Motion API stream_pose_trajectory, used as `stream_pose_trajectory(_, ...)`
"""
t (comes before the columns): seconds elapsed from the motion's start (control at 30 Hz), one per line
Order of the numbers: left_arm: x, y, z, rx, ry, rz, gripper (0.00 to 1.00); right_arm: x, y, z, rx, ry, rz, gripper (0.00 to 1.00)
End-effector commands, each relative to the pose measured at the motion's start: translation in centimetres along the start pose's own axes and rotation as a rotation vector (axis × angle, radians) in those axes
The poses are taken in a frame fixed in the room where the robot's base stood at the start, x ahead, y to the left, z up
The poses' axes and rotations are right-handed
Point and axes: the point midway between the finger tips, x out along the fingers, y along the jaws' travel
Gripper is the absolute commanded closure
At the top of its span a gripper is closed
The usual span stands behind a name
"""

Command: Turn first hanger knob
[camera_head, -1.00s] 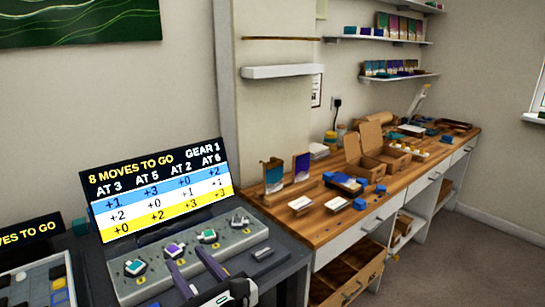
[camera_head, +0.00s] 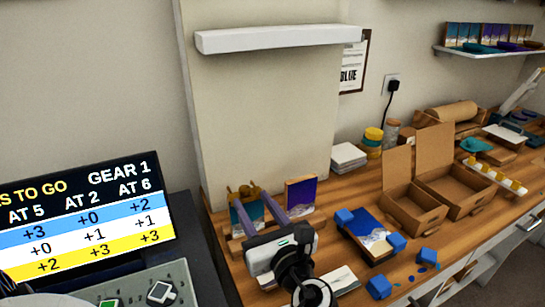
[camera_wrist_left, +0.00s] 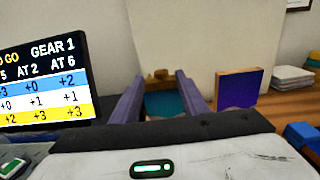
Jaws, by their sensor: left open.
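A teal picture panel (camera_head: 247,216) stands on the wooden bench with a brass-brown hanger (camera_head: 243,190) at its top edge. In the left wrist view the teal panel (camera_wrist_left: 164,104) and the small brown hanger part (camera_wrist_left: 161,74) lie between my fingers. I cannot make out a separate knob on it. My left gripper (camera_head: 256,197) is open, its two purple fingers pointing at the panel, one on each side in the picture. I cannot tell whether they touch it. The gripper body hides the panel's lower part. My right gripper is not in view.
A purple-blue panel (camera_head: 301,194) stands close to the right of the teal one. Open cardboard boxes (camera_head: 412,208) stand behind. A score screen (camera_head: 85,220) and knob console (camera_head: 140,288) are at left.

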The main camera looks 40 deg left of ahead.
Motion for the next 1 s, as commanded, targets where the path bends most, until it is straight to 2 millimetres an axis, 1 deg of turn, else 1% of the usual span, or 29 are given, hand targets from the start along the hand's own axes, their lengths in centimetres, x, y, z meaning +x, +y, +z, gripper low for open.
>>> stream_pose_trajectory(0.03, 0.1, 0.0, 0.0, 0.001, 0.000, 0.000, 0.60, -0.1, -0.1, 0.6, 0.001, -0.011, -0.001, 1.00)
stream_pose_trajectory(0.17, 1.0, 0.0, 0.1, 0.002, -0.002, 0.000, 0.60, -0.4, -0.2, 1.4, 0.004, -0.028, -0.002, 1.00)
stream_pose_trajectory(0.33, 4.0, 0.0, 0.1, 0.003, -0.004, 0.001, 0.60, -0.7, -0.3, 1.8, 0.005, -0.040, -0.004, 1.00)
stream_pose_trajectory(0.5, 7.1, 0.0, 0.1, 0.002, -0.004, 0.000, 0.60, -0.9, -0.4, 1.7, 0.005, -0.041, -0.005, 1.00)
stream_pose_trajectory(0.6, 8.6, 0.0, 0.1, 0.003, -0.002, 0.000, 0.60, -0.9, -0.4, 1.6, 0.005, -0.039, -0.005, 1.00)
stream_pose_trajectory(0.7, 9.6, 0.0, 0.1, 0.002, -0.001, -0.001, 0.60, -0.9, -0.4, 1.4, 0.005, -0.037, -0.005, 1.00)
stream_pose_trajectory(0.8, 10.1, 0.0, 0.0, 0.001, -0.001, 0.000, 0.60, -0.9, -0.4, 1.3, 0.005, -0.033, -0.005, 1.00)
stream_pose_trajectory(1.0, 10.3, 0.0, 0.0, 0.000, 0.001, -0.001, 0.60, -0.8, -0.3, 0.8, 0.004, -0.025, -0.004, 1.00)
